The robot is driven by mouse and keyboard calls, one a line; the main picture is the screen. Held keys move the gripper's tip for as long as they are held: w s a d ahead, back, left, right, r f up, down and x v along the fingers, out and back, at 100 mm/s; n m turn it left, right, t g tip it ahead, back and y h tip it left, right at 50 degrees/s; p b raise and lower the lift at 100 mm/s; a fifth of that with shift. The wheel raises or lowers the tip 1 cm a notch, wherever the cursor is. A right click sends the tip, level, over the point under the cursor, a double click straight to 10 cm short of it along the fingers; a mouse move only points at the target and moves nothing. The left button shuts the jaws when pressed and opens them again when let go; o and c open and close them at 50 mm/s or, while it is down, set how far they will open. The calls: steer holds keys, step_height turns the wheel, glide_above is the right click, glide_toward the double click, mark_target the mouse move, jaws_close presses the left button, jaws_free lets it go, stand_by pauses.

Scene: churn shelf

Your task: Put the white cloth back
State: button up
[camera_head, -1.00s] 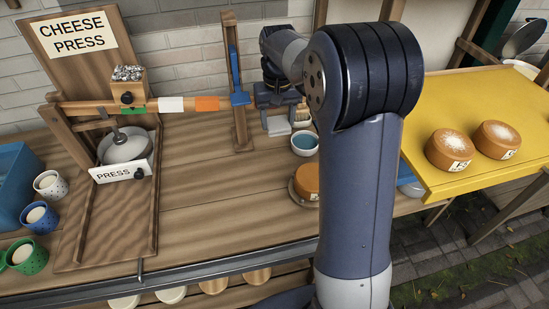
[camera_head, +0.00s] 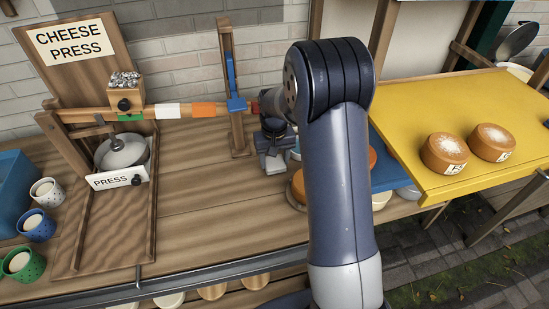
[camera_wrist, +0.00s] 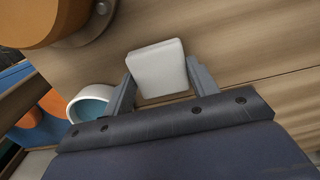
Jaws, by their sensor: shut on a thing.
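The white cloth (camera_wrist: 158,68) is a small folded block. My gripper (camera_wrist: 160,84) is shut on it, with one grey finger on either side, in the wrist view. In the head view my gripper (camera_head: 273,158) is over the bench, right of the wooden post and beside the round orange cheese. The cloth shows there only as a small pale patch at the fingertips. I cannot tell whether it touches the bench. A white bowl of teal liquid (camera_wrist: 88,108) is close beside the left finger in the wrist view.
An orange cheese (camera_wrist: 45,18) on a round plate is near the cloth. The post (camera_head: 233,95) and the press lever (camera_head: 180,111) stand left of my gripper. A yellow board (camera_head: 460,105) with cheeses is at right. The bench middle (camera_head: 205,190) is clear.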

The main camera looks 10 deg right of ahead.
mark_target(275, 162)
steer(key=shift+f, duration=0.1)
steer(key=o, duration=1)
steer(key=shift+c, duration=0.2)
step_height(275, 162, up, 12)
